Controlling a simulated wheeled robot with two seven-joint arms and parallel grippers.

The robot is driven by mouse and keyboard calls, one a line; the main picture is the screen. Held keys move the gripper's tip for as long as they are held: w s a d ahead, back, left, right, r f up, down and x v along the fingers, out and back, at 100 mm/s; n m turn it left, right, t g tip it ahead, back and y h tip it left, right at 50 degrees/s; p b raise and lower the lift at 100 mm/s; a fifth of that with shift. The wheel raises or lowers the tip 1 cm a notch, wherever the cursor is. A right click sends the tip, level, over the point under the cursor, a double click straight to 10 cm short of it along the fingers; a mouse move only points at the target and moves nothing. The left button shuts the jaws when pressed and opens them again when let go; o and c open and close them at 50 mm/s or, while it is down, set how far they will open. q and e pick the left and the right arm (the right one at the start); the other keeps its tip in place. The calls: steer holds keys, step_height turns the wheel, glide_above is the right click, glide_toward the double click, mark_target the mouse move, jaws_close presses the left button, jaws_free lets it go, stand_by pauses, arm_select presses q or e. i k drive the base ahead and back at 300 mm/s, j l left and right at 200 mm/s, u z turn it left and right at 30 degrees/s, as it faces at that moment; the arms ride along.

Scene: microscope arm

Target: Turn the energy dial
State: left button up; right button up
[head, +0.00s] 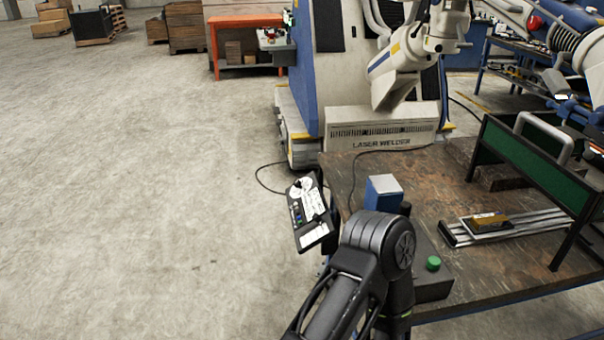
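A dark control panel (325,228) with a white face hangs tilted at the left edge of the workbench. Near its top is a round white dial face with a dark knob (299,186), which I take to be the energy dial; its setting is too small to read. Small coloured buttons and a white label lie below it. One of my black arms comes in from the bottom, its large joint just right of the panel. I cannot make out a gripper on it. My other arm does not show.
The workbench (350,172) carries a blue box (382,191), a dark box with a green button (433,263), a metal rail (515,226) and a green-panelled frame (520,160). The laser welder (375,135) stands behind. The floor at left is clear.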

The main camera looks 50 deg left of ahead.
mark_target(297, 183)
steer(key=j+z, duration=0.1)
steer(key=j, duration=0.35)
steer(key=k+j+z, duration=0.15)
steer(key=j, duration=0.3)
steer(key=k+j+z, duration=0.1)
steer(key=j, duration=0.35)
steer(key=k+j+z, duration=0.15)
steer(key=j, duration=0.7)
steer(key=k+j+z, duration=0.15)
steer(key=j, duration=0.25)
steer(key=k+j, duration=0.1)
steer(key=j, duration=0.3)
steer(key=j+z, duration=0.1)
steer(key=j, duration=0.3)
steer(key=k+j, duration=0.2)
steer(key=j, duration=0.15)
steer(key=k+j+z, duration=0.15)
steer(key=j, duration=0.65)
steer(key=k+z, duration=0.05)
